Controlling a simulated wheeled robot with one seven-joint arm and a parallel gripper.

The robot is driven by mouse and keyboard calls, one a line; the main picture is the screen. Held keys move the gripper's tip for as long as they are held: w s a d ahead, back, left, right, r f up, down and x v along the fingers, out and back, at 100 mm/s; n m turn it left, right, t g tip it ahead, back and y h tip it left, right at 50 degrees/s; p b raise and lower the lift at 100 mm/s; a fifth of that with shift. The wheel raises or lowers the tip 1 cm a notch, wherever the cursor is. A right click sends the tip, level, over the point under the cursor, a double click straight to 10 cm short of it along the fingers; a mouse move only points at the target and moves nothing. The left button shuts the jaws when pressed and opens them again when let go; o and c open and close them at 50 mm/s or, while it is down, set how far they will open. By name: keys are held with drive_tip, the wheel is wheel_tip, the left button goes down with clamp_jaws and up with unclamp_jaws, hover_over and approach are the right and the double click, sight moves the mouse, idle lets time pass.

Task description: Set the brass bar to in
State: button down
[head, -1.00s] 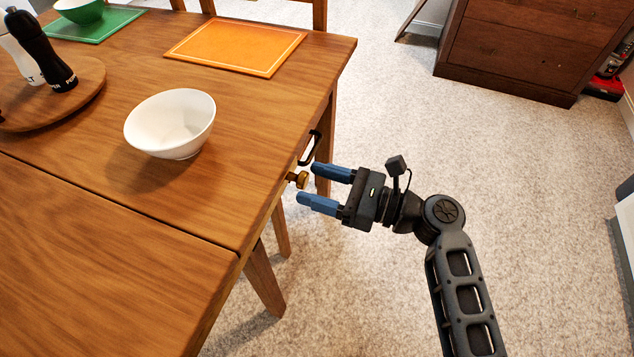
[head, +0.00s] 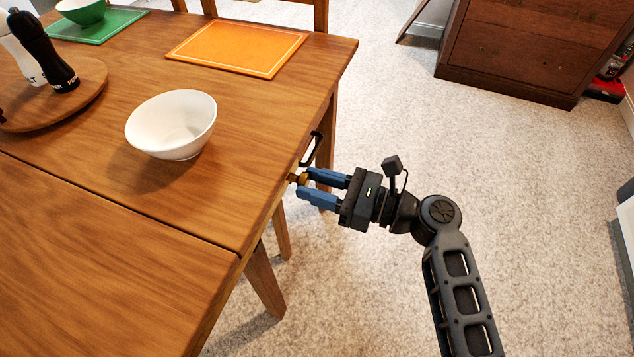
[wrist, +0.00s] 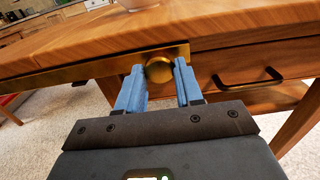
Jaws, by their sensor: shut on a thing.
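The brass bar (wrist: 100,66) runs along the table's edge in the wrist view, just under the tabletop. A round brass knob (wrist: 159,69) sits at its end, and the knob also shows in the head view (head: 299,179). My gripper (head: 308,184) has its two blue fingers on either side of the knob and is shut on it. In the wrist view my gripper's fingertips (wrist: 159,75) flank the knob. How far the bar stands out from the table is hard to tell.
A black drawer handle (wrist: 247,79) is on the table side right of the knob. On the wooden table (head: 215,225) stand a white bowl (head: 172,125), an orange mat (head: 238,48) and a round wooden tray (head: 85,97) with shakers. Carpeted floor (head: 400,110) is open to the right.

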drive_tip(key=shift+w, duration=0.1)
drive_tip(key=w+d+b, duration=0.3)
drive_tip(key=w, duration=0.6)
drive_tip(key=w+d+b, duration=0.3)
drive_tip(key=w+d, duration=0.1)
drive_tip(key=w, duration=0.6)
drive_tip(key=shift+r, duration=0.1)
drive_tip(key=c, duration=0.7)
unclamp_jaws()
drive_tip(key=shift+c, duration=0.2)
drive_tip(key=p+v, duration=0.1)
drive_tip(key=v, duration=0.6)
drive_tip(key=shift+d, duration=0.4)
drive_tip(key=shift+s, duration=0.1)
